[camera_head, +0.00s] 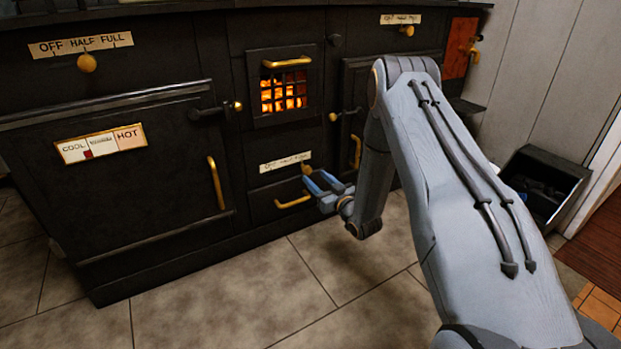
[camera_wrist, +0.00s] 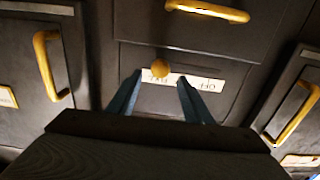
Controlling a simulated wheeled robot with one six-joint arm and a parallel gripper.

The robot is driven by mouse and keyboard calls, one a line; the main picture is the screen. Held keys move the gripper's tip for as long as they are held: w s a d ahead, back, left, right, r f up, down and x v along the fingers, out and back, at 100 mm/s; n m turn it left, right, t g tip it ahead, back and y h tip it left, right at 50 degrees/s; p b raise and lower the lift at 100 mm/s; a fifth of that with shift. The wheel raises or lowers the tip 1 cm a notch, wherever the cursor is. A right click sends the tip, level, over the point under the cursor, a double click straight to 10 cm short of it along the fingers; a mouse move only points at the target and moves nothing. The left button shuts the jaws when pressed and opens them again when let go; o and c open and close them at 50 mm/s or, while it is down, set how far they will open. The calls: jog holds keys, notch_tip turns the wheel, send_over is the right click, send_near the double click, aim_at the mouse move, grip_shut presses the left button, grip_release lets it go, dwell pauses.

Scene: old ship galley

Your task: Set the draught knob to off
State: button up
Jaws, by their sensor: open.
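A small brass knob (camera_head: 307,169) sits on the black stove front under the fire grate, at the right end of a pale label strip (camera_head: 284,162). Its position lettering is partly hidden in the head view. In the wrist view, which shows the stove upside down, the knob (camera_wrist: 160,67) stands in front of the strip (camera_wrist: 200,82), with OFF readable at the strip's right end. My gripper (camera_head: 316,180) is open, close in front of the stove. In the wrist view its two blue fingertips (camera_wrist: 160,77) flank the knob with gaps; I cannot tell whether they reach its depth.
A brass drawer handle (camera_head: 293,202) lies just below the knob, and a door handle (camera_head: 356,151) to the right. Other labelled knobs sit at the upper left (camera_head: 87,63) and upper right (camera_head: 407,31). A coal bin (camera_head: 545,185) stands at right. The tiled floor in front is clear.

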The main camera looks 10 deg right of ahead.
aim_at(308, 171)
jog(key=shift+b+x, duration=0.85)
jog(key=shift+x, duration=1.35)
jog(key=shift+c, duration=0.3)
grip_shut()
